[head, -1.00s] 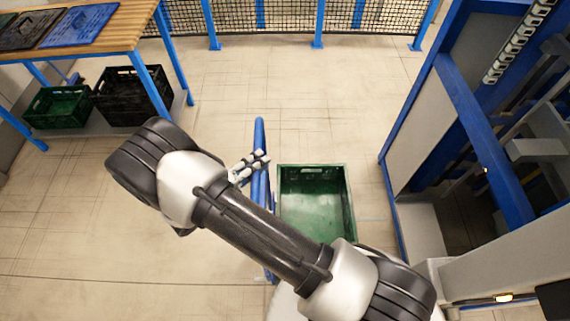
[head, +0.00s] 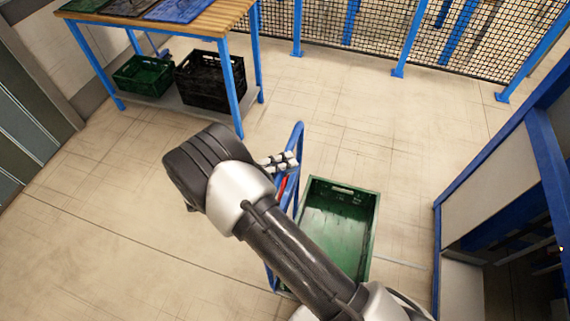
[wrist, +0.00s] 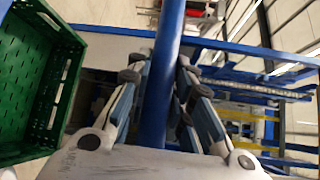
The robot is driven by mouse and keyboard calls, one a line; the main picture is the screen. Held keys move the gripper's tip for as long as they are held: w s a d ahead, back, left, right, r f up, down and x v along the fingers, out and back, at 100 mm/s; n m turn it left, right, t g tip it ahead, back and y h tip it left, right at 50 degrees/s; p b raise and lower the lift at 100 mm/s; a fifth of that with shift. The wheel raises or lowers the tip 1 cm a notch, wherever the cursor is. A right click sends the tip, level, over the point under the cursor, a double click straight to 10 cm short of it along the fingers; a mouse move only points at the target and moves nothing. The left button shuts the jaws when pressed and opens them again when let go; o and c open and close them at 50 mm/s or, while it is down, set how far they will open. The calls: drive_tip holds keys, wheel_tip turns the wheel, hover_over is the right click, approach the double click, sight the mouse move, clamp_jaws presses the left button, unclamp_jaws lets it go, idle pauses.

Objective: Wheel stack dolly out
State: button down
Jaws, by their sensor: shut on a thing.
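The stack dolly shows its blue tubular handle (head: 298,135) in the middle of the head view, with a green crate (head: 371,238) on its right side. The crate looks empty in the head view. My gripper (head: 290,160) is at the handle, below its top bend. In the wrist view the blue handle bar (wrist: 170,30) runs between the two fingers of my gripper (wrist: 158,80), which are shut on it. The green crate (wrist: 70,60) is left of the bar there. My arm hides the dolly's lower near part and base.
A wooden-topped table (head: 225,20) with blue legs stands at the upper left, with a green crate (head: 140,75) and a black crate (head: 210,80) on its lower shelf. A mesh fence (head: 360,35) runs along the back. A blue-framed machine (head: 500,190) is at the right. Floor left is clear.

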drive_tip(key=c, duration=1.4)
unclamp_jaws()
drive_tip(key=shift+a, duration=0.1)
drive_tip(key=v, duration=1.1)
drive_tip(key=shift+s+a, duration=0.25)
drive_tip(key=shift+a, duration=0.05)
